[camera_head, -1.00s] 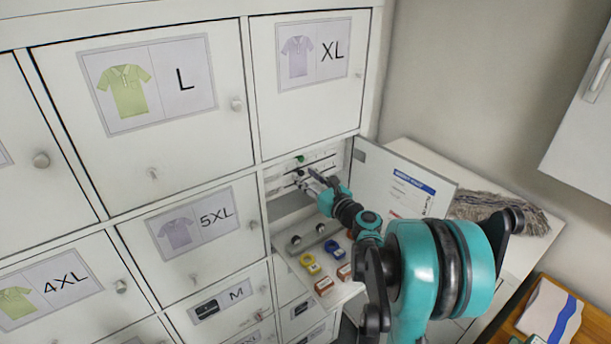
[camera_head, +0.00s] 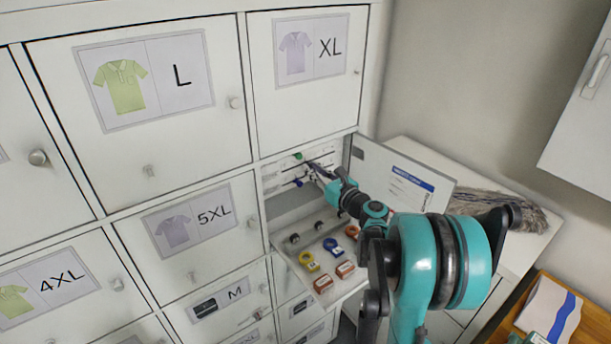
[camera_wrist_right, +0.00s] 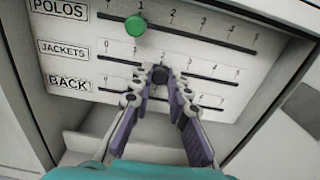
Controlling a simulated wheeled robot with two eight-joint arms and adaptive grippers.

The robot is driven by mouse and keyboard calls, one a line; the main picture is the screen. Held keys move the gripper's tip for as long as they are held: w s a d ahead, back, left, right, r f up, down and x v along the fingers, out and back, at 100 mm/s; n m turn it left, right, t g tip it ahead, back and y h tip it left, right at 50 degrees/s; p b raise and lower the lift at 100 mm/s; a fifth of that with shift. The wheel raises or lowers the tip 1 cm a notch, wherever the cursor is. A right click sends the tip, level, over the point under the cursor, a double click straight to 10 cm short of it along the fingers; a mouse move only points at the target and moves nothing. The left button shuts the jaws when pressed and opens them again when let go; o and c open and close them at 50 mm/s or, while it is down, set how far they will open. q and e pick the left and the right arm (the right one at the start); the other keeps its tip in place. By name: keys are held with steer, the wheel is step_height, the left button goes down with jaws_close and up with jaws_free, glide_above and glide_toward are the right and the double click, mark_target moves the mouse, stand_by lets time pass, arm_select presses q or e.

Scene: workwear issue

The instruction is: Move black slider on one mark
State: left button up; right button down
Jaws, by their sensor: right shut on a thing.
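The black slider (camera_wrist_right: 159,75) is a round dark knob on the JACKETS row of a white panel (camera_wrist_right: 75,18) in the right wrist view, roughly by the 2 mark; the fingers partly cover the scale there. My right gripper (camera_wrist_right: 160,80) is shut on this knob, one finger on each side. In the head view my right gripper (camera_head: 314,169) reaches into the open locker and hides the knob. A green knob (camera_wrist_right: 135,26) sits near mark 1 on the POLOS row above. A blue knob (camera_head: 298,183) shows lower left of the gripper. My left gripper is not in view.
The open locker door (camera_head: 405,180) stands right of my arm. Below the panel, a shelf (camera_head: 345,292) holds yellow, blue and red items and dark knobs. Closed lockers fill the left. A grey mop head (camera_head: 500,208) lies on the white surface at right.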

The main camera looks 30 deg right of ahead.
steer(key=c, duration=1.4)
jaws_free()
steer(key=shift+c, duration=0.2)
steer(key=shift+s, duration=0.1)
steer(key=s+d, duration=0.1)
steer(key=s, duration=1.1)
steer(key=shift+w, duration=0.1)
